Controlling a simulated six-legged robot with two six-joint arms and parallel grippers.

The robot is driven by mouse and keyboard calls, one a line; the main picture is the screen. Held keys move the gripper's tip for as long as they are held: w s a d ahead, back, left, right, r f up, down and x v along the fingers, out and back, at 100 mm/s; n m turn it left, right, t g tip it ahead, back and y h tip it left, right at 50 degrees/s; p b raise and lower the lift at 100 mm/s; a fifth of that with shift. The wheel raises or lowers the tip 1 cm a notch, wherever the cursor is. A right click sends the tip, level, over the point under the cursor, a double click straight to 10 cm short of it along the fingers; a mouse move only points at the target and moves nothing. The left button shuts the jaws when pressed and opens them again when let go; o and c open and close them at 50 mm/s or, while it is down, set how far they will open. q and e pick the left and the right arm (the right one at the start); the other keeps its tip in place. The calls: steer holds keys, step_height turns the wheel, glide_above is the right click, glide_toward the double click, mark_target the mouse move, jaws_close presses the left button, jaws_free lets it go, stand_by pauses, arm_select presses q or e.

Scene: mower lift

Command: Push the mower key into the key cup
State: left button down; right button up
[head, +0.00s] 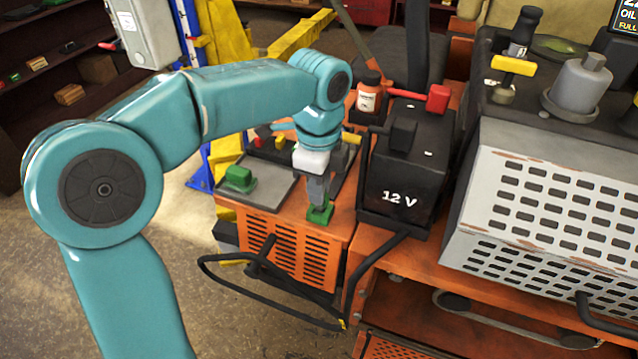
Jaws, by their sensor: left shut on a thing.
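My left gripper (320,192) points down over the orange deck, left of the black 12 V battery. It is shut on a small green piece (320,213), which I take to be the mower key. The fingers hide part of it. The green piece is at the orange surface near the deck's front edge; I cannot tell whether it touches. I cannot make out the key cup for certain, and the gripper may hide it. My right gripper is not in view.
The black battery (405,170) stands close right of my gripper. A grey plate (262,193) with a green block (240,178) lies to the left. A black cable (270,295) loops in front. The white perforated engine cover (545,215) fills the right.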

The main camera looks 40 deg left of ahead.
arm_select(q)
steer(key=shift+f+b, duration=0.35)
steer(key=shift+f, duration=0.25)
steer(key=c, duration=1)
jaws_free()
steer(key=shift+r, duration=0.15)
step_height(320, 180, up, 16)
steer(key=p, duration=0.2)
steer(key=shift+p, duration=0.35)
